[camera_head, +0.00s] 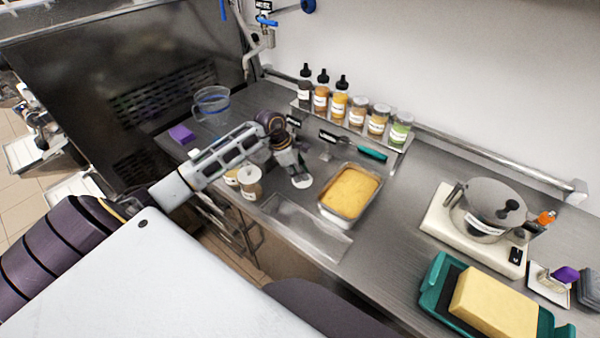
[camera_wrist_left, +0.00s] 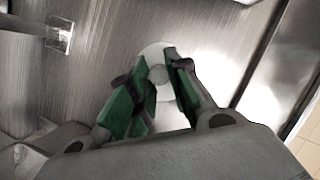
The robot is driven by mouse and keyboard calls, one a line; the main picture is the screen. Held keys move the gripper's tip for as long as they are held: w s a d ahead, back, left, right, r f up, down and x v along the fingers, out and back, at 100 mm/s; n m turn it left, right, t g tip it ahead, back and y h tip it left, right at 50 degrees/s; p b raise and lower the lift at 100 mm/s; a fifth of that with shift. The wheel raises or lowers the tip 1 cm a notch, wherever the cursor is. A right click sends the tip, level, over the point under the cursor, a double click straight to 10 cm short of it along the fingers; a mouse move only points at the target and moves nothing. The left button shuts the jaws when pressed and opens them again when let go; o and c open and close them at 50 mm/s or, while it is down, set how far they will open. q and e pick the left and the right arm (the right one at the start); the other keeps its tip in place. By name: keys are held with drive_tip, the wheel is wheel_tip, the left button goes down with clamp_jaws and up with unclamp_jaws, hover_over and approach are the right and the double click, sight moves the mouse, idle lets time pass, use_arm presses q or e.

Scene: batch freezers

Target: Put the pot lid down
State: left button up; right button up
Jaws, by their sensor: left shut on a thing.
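A small white round lid (camera_head: 302,182) is under my left gripper (camera_head: 298,172), over the steel counter left of the yellow-filled pan. In the left wrist view, the green fingertips of my left gripper (camera_wrist_left: 164,70) close around the pale knob on the white lid (camera_wrist_left: 150,50). The lid looks level and very near the counter; I cannot tell whether it touches. Two small jars (camera_head: 250,188) stand left of the gripper, near the counter's front edge. The tops of both are partly unclear. My right gripper is not in view.
Bottles and jars (camera_head: 340,102) line a rack behind. A steel pot (camera_head: 487,212) stands on a white base at right. A clear jug (camera_head: 212,105) is at left.

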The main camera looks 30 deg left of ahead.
use_arm(q)
drive_tip(key=o, duration=0.7)
drive_tip(key=shift+f, duration=0.1)
drive_tip(key=shift+s+a+r, duration=0.1)
drive_tip(key=shift+a+r, duration=0.1)
drive_tip(key=shift+r, duration=0.45)
drive_tip(key=b+v, duration=0.1)
drive_tip(key=v, duration=1)
drive_tip(key=shift+f, duration=0.1)
